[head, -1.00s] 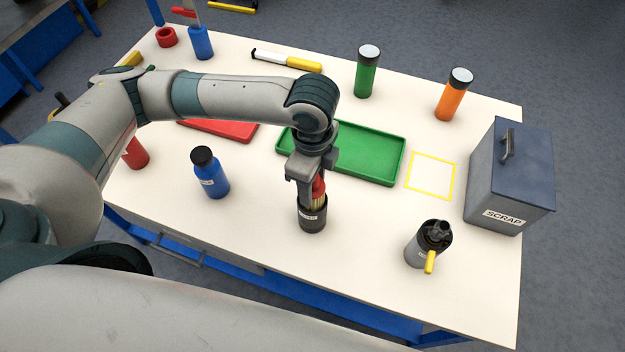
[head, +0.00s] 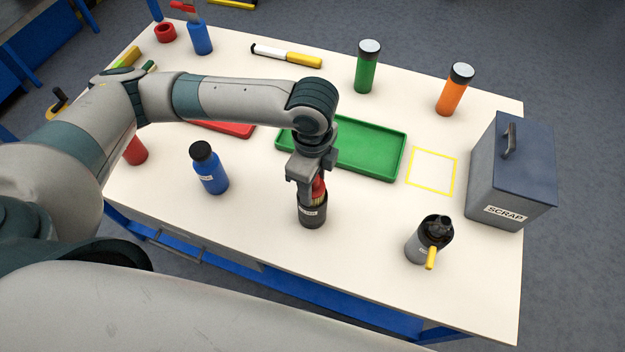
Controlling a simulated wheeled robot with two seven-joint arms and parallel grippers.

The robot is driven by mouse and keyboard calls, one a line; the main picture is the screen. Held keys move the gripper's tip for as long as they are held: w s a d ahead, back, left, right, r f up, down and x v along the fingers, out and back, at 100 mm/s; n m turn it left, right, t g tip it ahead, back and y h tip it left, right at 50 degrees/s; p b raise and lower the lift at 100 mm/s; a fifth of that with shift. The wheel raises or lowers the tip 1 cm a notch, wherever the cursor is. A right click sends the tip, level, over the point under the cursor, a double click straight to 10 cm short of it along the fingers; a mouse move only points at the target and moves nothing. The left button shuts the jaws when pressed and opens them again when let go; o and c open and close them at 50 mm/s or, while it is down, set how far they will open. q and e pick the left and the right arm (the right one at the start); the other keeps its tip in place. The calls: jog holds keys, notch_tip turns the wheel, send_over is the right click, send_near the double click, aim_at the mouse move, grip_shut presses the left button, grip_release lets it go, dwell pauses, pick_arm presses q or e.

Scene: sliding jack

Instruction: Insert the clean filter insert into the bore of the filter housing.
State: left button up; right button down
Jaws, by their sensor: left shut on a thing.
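My left gripper (head: 311,180) points down and is shut on a red-topped piece (head: 319,187) with a pale, ribbed lower part. This looks like the filter insert, but the gripper partly covers it. Its lower end is in or behind the rim of a dark, labelled cup (head: 313,214) standing upright on the table; I cannot tell how deep. A grey canister (head: 421,247) with a black top and a yellow lever stands at the front right. I cannot tell for certain which of these two is the filter housing. My right gripper is not in view.
A green tray (head: 372,165) lies behind the gripper, and a red tray (head: 232,130) is partly under my arm. A blue bottle (head: 209,170) stands left of the cup. A scrap box (head: 512,170) stands right. The yellow-outlined square (head: 432,173) is empty.

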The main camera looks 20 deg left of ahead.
pick_arm(q)
jog(key=shift+f, duration=0.75)
jog(key=o, duration=1.4)
notch_tip(320, 180, up, 17)
jog(key=b, duration=0.3)
jog(key=shift+r, duration=0.2)
